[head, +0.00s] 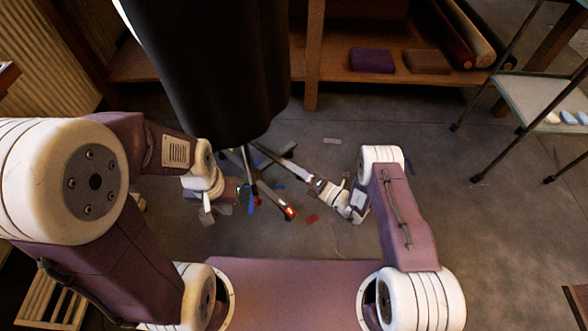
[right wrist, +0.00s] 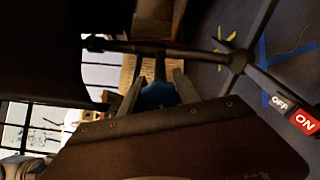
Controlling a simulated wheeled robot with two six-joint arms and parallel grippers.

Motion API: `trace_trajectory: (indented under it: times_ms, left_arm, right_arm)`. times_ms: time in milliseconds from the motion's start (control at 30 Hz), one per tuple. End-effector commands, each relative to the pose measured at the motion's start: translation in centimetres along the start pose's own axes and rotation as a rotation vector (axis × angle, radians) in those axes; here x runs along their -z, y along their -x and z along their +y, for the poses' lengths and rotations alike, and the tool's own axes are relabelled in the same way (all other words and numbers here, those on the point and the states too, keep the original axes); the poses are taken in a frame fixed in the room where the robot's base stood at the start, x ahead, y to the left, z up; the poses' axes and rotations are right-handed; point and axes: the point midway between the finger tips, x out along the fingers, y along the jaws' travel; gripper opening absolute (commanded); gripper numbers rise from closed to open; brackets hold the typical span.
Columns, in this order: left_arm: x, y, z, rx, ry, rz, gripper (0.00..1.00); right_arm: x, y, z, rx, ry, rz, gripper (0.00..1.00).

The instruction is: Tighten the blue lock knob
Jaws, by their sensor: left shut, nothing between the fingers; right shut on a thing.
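The blue lock knob (right wrist: 157,96) shows in the right wrist view, between the two fingers of my right gripper (right wrist: 158,90). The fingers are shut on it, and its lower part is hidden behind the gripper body. The knob sits beside the dark stand pole (right wrist: 190,51). In the head view my right gripper (head: 318,183) is at the stand below the black dress form (head: 225,70), and I cannot make out the knob there. My left gripper (head: 207,214) is shut and empty, low on the left of the stand.
The stand's legs (head: 268,187) spread over the grey floor, with coloured tape scraps around them. A red ON/OFF label (right wrist: 305,122) is on one leg. A wooden shelf (head: 330,70) with folded cloth (head: 372,61) stands behind. A small table (head: 540,98) is at the right.

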Motion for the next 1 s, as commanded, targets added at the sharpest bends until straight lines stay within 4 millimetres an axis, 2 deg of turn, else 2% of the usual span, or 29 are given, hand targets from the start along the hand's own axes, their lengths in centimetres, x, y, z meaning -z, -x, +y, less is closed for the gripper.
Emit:
trace_trajectory:
  times_ms: [333, 833, 867, 900, 1000]
  left_arm:
    - [0.01, 0.10, 0.00, 0.000, 0.000, 0.000, 0.00]
    - [0.01, 0.10, 0.00, 0.000, 0.000, 0.000, 0.00]
    - [0.01, 0.10, 0.00, 0.000, 0.000, 0.000, 0.00]
    - [0.01, 0.10, 0.00, 0.000, 0.000, 0.000, 0.00]
    - [0.01, 0.11, 0.00, 0.000, 0.000, 0.000, 0.00]
  right_arm:
    - [0.12, 0.05, -0.11, 0.003, -0.107, 0.002, 0.00]
    - [0.12, 0.05, -0.11, 0.003, -0.120, 0.002, 0.00]
    - [0.12, 0.05, -0.12, 0.003, -0.120, 0.002, 0.46]
    - [0.11, 0.05, -0.11, 0.003, -0.120, 0.002, 0.57]
    - [0.08, 0.03, -0.08, 0.002, -0.119, 0.001, 0.58]
